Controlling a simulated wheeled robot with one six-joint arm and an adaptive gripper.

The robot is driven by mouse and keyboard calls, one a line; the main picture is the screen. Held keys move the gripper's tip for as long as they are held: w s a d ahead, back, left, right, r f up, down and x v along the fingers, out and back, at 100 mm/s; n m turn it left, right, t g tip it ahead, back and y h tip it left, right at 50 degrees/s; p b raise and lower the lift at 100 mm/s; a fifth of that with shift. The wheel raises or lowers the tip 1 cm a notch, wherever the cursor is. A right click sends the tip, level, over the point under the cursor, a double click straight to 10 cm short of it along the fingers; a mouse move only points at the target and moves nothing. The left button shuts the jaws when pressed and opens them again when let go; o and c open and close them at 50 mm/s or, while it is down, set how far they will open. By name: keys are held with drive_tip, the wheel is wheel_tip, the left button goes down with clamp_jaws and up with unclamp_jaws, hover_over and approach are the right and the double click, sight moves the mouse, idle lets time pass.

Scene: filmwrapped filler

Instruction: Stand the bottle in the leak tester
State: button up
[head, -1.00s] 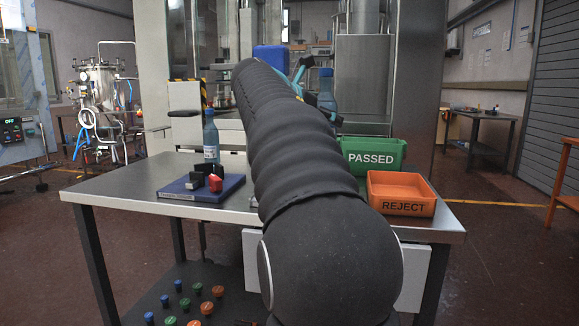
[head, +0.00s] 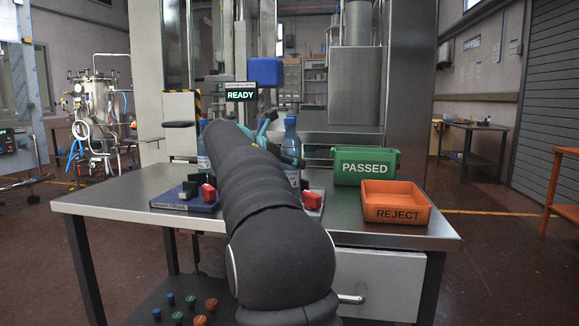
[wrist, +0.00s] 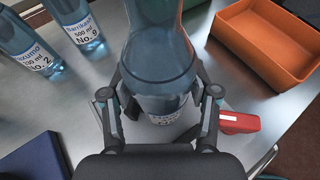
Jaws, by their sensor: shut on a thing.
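My gripper (wrist: 163,108) is shut on a clear blue bottle (wrist: 158,62), with one finger on each side of its body. The bottle's white label is partly hidden low between the fingers. In the head view the held bottle (head: 291,140) looks upright beside my arm, above a red clamp (head: 313,199). That clamp also shows in the wrist view (wrist: 238,122), right of the bottle. I cannot tell whether the bottle touches anything below. A display (head: 240,94) reads READY, with a blue block (head: 265,70) above it; my arm hides what lies beneath.
Two more labelled bottles, No. 2 (wrist: 22,45) and No. 9 (wrist: 78,25), stand left of the held one. A blue base (head: 185,201) with red and black blocks lies left. The green PASSED bin (head: 366,167) and orange REJECT bin (head: 396,214) stand right.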

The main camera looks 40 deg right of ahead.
drive_tip(key=shift+f, duration=0.2)
drive_tip(key=o, duration=1.5)
drive_tip(key=shift+r, duration=0.15)
drive_tip(key=v, duration=1.2)
drive_tip(key=shift+p, duration=0.4)
